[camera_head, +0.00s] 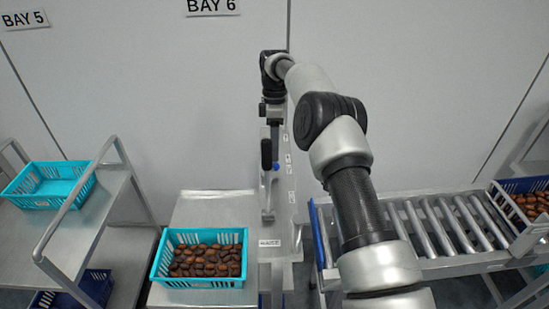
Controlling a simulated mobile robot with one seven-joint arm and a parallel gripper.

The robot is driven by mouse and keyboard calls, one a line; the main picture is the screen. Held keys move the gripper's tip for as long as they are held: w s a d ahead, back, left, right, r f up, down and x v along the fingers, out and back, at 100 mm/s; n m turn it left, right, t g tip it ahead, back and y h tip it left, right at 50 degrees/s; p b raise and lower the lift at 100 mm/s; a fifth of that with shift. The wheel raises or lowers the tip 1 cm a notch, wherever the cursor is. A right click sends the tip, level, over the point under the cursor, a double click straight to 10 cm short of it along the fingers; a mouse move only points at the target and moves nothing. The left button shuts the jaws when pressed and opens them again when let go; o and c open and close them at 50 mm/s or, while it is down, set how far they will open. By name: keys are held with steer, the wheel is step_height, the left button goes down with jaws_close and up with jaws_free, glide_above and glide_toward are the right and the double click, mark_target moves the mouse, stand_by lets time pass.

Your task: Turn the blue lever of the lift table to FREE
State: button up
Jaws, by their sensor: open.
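The lift table (215,206) is a grey metal top at lower middle. A narrow grey column (290,205) stands at its right side, with several small labels too small to read. A small blue part, apparently the blue lever (276,167), shows at the column's left edge. My gripper (271,150) points down in front of the column, just above or beside the blue part. It is open, and I see nothing held. It hides most of the lever, so the lever's setting and any contact cannot be told.
A turquoise crate of dates (158,264) stands on the lift table. A roller conveyor (432,228) with another crate of dates (537,240) is at right. A metal cart (62,235) with an empty turquoise crate (40,203) is at left. Wall panels close off the back.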

steer(key=shift+w+a+r, duration=0.1)
steer(key=shift+w+r, duration=0.05)
steer(key=shift+r, duration=0.5)
steer(key=shift+w+r, duration=0.1)
steer(key=shift+r, duration=0.5)
steer(key=shift+r, duration=0.1)
